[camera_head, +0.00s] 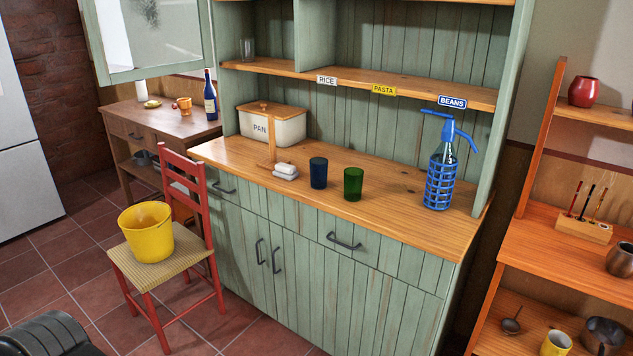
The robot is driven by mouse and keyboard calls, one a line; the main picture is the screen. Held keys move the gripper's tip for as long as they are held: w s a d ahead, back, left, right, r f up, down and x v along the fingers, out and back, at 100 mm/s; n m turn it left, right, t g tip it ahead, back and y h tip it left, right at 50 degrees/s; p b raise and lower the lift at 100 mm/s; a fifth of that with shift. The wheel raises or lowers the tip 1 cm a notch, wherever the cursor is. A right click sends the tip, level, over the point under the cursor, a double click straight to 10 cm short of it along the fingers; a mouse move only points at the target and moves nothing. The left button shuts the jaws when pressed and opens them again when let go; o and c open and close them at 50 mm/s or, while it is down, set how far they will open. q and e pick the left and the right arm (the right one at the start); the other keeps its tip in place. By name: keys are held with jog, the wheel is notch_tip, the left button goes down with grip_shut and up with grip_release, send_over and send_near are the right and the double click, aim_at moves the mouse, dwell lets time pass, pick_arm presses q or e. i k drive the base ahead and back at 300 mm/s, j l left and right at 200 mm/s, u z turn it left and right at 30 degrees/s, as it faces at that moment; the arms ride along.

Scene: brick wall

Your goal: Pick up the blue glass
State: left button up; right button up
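The blue glass (318,172) is dark blue and stands upright on the wooden counter (400,215) of a green cabinet. A green glass (353,184) stands just to its right, with a small gap between them.
A blue siphon bottle (441,170) stands at the counter's right. A bread bin (272,125) stands behind left. A red chair (190,230) with a yellow bucket (146,231) stands before the cabinet's left side. Orange shelves (560,247) stand at right.

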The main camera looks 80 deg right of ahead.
aim_at(318, 166)
jog(key=z, duration=3)
